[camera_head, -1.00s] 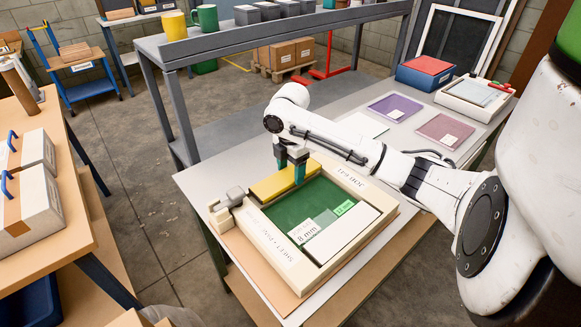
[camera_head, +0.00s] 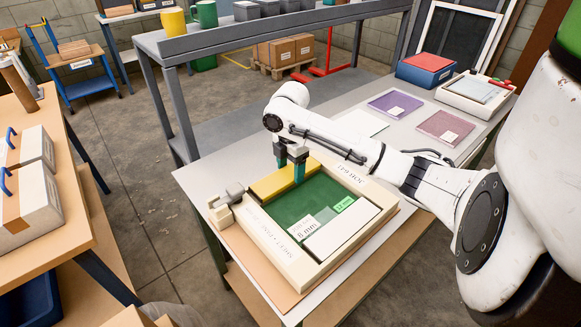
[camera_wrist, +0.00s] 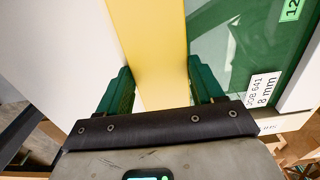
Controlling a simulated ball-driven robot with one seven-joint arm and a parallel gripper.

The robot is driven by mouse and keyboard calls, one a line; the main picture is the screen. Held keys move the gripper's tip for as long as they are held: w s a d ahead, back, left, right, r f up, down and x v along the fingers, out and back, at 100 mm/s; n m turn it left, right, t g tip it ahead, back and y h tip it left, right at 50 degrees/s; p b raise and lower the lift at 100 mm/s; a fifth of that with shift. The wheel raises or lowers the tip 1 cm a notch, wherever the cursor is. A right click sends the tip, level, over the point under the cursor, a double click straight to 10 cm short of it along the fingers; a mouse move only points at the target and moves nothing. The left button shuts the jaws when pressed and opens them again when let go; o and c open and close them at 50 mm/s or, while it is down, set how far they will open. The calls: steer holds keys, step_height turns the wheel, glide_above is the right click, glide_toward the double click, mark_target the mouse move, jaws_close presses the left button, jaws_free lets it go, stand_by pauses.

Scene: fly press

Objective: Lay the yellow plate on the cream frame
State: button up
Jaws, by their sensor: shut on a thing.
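The yellow plate (camera_head: 272,186) is a long flat bar along the far left side of the cream frame (camera_head: 355,184), which lies on the grey bench. My gripper (camera_head: 291,176) points down with its teal fingers on either side of the plate, shut on it. In the wrist view the plate (camera_wrist: 150,45) runs between the fingers (camera_wrist: 162,90). Inside the frame are a green sheet (camera_head: 298,201), a white strip (camera_head: 350,228) and paper labels. I cannot tell whether the plate touches what is under it.
Purple (camera_head: 395,104) and pink (camera_head: 445,127) sheets lie farther back on the bench. A grey shelf table (camera_head: 270,27) with mugs stands behind, and a wooden table (camera_head: 70,215) is at left.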

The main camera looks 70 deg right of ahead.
steer(key=o, duration=1.2)
step_height(320, 180, up, 11)
steer(key=shift+f, duration=0.1)
